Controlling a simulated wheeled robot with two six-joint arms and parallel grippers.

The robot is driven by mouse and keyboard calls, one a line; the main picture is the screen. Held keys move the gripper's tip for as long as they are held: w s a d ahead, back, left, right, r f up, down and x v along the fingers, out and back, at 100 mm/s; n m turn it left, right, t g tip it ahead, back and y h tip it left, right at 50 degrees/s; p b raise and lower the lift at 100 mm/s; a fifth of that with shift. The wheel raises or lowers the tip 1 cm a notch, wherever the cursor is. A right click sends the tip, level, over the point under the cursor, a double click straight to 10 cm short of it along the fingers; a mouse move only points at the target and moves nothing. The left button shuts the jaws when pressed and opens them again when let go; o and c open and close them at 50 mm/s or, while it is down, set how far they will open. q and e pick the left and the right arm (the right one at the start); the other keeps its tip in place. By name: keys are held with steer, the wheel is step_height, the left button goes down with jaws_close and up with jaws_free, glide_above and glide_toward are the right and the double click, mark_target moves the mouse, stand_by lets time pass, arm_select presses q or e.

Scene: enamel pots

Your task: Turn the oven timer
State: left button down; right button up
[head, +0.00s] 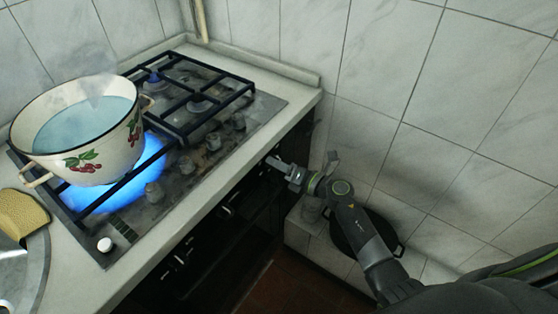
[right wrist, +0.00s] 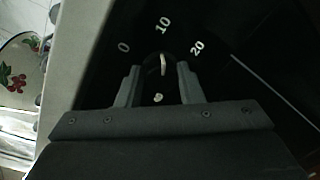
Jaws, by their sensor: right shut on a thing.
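The oven timer (right wrist: 158,68) is a dark round knob with a white pointer mark, on the black oven front. The numbers 0, 10 and 20 are printed around it, and the white mark points roughly towards 10. My right gripper (right wrist: 156,88) has one finger on each side of the knob and is shut on it. In the head view my right gripper (head: 280,167) reaches the oven front just under the counter's right end; the knob cannot be made out there. My left gripper is not in view.
A cream enamel pot (head: 110,145) with cherries steams over a blue flame on the gas hob (head: 240,130). A yellow cloth-like pad (head: 22,222) lies at the left. A dark pan (head: 345,240) is behind my right arm, by the tiled wall (head: 450,90).

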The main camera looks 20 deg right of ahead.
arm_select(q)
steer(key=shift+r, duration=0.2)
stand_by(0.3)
arm_select(e)
steer(key=o, duration=0.9)
steer(key=shift+d+f, duration=0.1)
arm_select(q)
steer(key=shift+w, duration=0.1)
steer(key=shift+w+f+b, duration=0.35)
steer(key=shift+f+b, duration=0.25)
steer(key=shift+b, duration=0.15)
arm_select(e)
steer(key=v, duration=1.7)
steer(key=shift+s, duration=0.15)
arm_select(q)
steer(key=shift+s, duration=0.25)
